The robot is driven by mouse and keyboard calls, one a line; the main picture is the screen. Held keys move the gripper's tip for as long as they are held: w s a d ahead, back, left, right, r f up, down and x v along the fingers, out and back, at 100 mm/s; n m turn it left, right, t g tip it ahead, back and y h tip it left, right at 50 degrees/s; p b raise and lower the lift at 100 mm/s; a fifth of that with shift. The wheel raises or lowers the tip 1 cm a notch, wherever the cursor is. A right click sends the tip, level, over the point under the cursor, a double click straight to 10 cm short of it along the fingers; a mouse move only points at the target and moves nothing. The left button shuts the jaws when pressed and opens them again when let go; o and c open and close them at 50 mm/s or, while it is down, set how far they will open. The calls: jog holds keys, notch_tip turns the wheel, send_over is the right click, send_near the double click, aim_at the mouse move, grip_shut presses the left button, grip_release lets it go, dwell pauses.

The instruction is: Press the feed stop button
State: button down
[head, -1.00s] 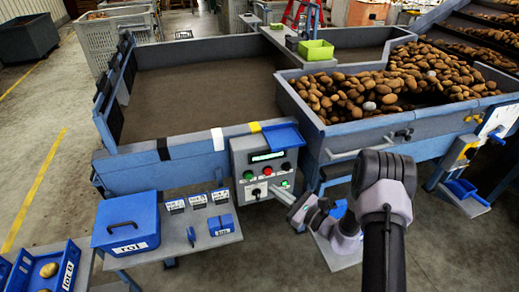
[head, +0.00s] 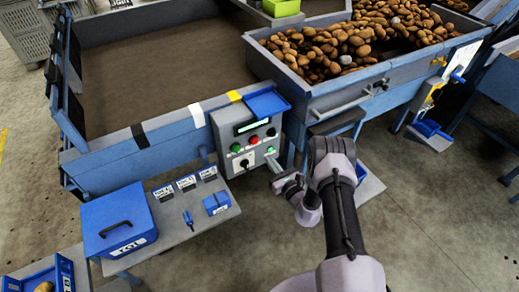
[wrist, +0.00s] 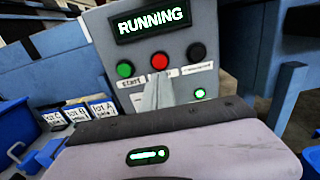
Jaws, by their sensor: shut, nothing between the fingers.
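A grey control panel (head: 226,128) is fixed to the front of the grader. In the wrist view its display (wrist: 152,20) reads RUNNING. Below it sit a green button (wrist: 124,69) labelled start, a red button (wrist: 159,61) and a black button (wrist: 197,52). The red button also shows in the head view (head: 254,139). The label under the red button is mostly hidden by my fingers. My gripper (wrist: 158,78) is shut and empty, its tips just below the red button in the wrist view. I cannot tell whether they touch the panel.
A green light (wrist: 200,93) glows low on the panel. Potatoes (head: 330,45) fill the hopper behind. A blue tray (head: 267,103) sits above the panel.

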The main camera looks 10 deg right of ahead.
aim_at(256, 142)
jog(key=b+x, duration=0.2)
jog(key=x, duration=0.6)
jog(key=shift+w+a, duration=0.1)
jog(key=shift+w, duration=0.1)
